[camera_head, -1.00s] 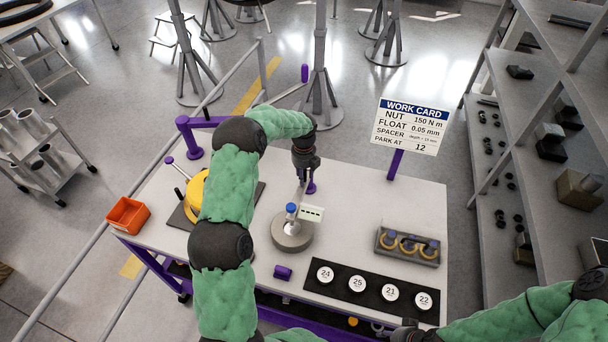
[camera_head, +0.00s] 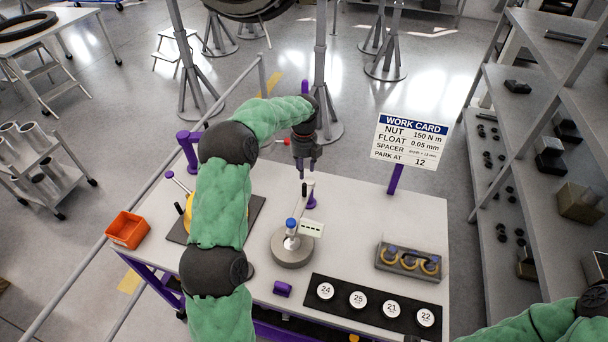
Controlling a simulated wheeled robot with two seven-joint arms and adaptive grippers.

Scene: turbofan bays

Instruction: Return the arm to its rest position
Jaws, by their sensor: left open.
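My left arm reaches from the bottom over the left part of the workbench (camera_head: 360,210). My left gripper (camera_head: 304,176) is open and empty. It points down above the back of the bench, behind the round grey gauge stand (camera_head: 292,248) with its blue knob and small display. The fingertips are small in the picture, and a thin dark upright piece shows just below them. My right arm (camera_head: 530,325) shows only at the bottom right corner, and its gripper is outside the picture.
The bench also holds an orange bin (camera_head: 128,230), a yellow part partly hidden by my arm, a purple block (camera_head: 283,289), a tray of rings (camera_head: 408,260) and a black strip (camera_head: 372,305) with numbered discs. A work card (camera_head: 410,138) stands at the back right. Shelves (camera_head: 545,150) stand to the right.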

